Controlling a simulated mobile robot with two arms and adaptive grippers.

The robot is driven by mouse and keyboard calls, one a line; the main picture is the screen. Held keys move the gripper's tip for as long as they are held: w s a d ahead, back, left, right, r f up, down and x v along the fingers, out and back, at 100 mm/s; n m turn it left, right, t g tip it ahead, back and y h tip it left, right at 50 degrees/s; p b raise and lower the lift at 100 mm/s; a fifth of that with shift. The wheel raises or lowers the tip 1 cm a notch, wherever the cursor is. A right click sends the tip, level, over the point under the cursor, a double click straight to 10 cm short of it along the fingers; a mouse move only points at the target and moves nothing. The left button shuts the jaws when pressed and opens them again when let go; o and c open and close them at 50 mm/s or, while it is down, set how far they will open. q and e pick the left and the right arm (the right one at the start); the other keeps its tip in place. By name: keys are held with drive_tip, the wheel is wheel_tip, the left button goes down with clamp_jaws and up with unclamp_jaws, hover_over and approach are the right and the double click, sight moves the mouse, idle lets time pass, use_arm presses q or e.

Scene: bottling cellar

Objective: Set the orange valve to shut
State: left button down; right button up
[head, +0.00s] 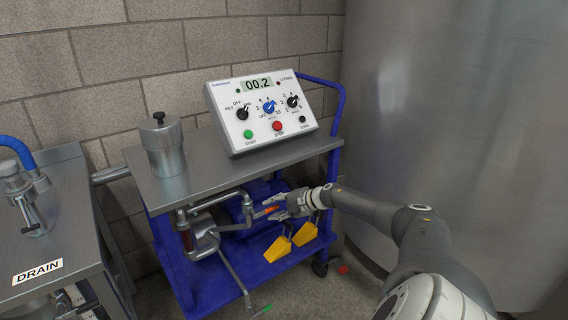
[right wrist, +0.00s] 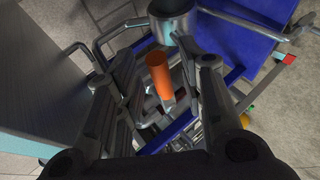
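The orange valve shows as an orange handle (head: 271,210) on the metal pipework under the steel top of the blue cart. In the right wrist view the orange handle (right wrist: 158,70) stands out between my fingers, with visible gaps on both sides. My right gripper (head: 270,207) reaches in from the right at the handle, under the top. It is open in the right wrist view (right wrist: 166,75), its fingers on either side of the handle. The valve body is partly hidden by pipes and fingers. My left gripper is not in view.
A control box (head: 262,108) and a metal canister (head: 163,145) stand on the cart top (head: 210,187) above. A bench with a DRAIN label (head: 38,271) is at left, a large tank (head: 455,130) at right.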

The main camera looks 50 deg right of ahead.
sight(275, 208)
drive_tip(key=v, duration=0.4)
drive_tip(key=shift+s, duration=0.25)
drive_tip(key=shift+v, duration=0.9)
drive_tip(key=shift+w+r, duration=0.1)
drive_tip(key=shift+r, duration=0.05)
